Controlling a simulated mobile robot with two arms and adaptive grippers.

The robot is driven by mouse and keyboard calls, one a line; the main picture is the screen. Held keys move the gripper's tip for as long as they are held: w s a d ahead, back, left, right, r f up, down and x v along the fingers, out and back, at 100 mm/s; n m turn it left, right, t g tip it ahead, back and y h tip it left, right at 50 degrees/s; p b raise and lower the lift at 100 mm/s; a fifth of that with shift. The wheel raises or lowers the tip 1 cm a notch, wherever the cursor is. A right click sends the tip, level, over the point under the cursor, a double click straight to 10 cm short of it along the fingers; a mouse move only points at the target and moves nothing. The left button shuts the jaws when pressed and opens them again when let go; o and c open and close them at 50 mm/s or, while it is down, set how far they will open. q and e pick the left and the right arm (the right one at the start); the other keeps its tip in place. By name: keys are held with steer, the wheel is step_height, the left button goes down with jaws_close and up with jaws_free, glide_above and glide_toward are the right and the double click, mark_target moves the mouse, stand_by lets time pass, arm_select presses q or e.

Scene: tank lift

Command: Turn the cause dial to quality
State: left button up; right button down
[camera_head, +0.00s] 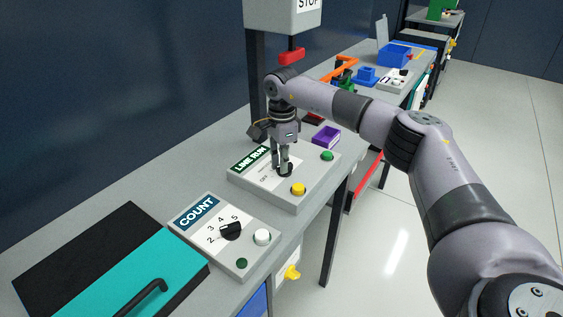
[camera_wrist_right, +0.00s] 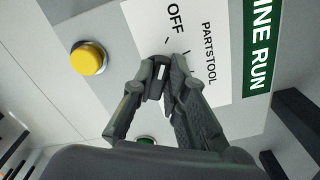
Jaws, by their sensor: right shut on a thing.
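The box marked LINE RUN (camera_head: 238,177) stands on the grey bench, with a dial (camera_head: 288,171) on its white label plate. My right gripper (camera_head: 282,168) points down at the dial and is shut on it. In the right wrist view the gripper (camera_wrist_right: 161,80) has a finger on either side of the black dial (camera_wrist_right: 155,89), which has a white mark. The words OFF, PARTS and TOOL show beside it; the fingers cover part of the plate, and I see no word quality. My left gripper is not in view.
A yellow button (camera_head: 298,189) and a green button (camera_head: 327,155) sit on the same box. A box marked COUNT (camera_head: 196,232) with its own dial is nearer. A purple bin (camera_head: 326,137) lies behind. A red piece (camera_head: 292,56) hangs under the STOP box (camera_head: 283,15).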

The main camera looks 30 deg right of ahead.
steer(key=shift+m, duration=0.3)
steer(key=shift+w+m+p, duration=0.1)
steer(key=shift+m+p, duration=0.35)
steer(key=shift+m, duration=0.55)
steer(key=m+p, duration=0.1)
steer(key=m, duration=0.2)
steer(key=shift+w, duration=0.1)
steer(key=m, duration=0.2)
steer(key=m+p, duration=0.1)
steer(key=m, duration=0.3)
steer(key=shift+w+d+r+m, duration=0.1)
steer(key=shift+w+d+m, duration=0.15)
steer(key=shift+m, duration=0.15)
steer(key=m, duration=0.1)
steer(key=m+p, duration=0.1)
steer(key=m, duration=0.3)
steer(key=shift+d+p, duration=0.25)
steer(key=shift+p, duration=0.15)
steer(key=m, duration=0.3)
steer(key=m+p, duration=0.1)
steer(key=m, duration=0.2)
steer(key=shift+s+d+p, duration=0.1)
steer(key=shift+d+p, duration=0.1)
steer(key=shift+p, duration=0.1)
steer(key=shift+m, duration=0.4)
steer(key=c, duration=1.6)
jaws_free()
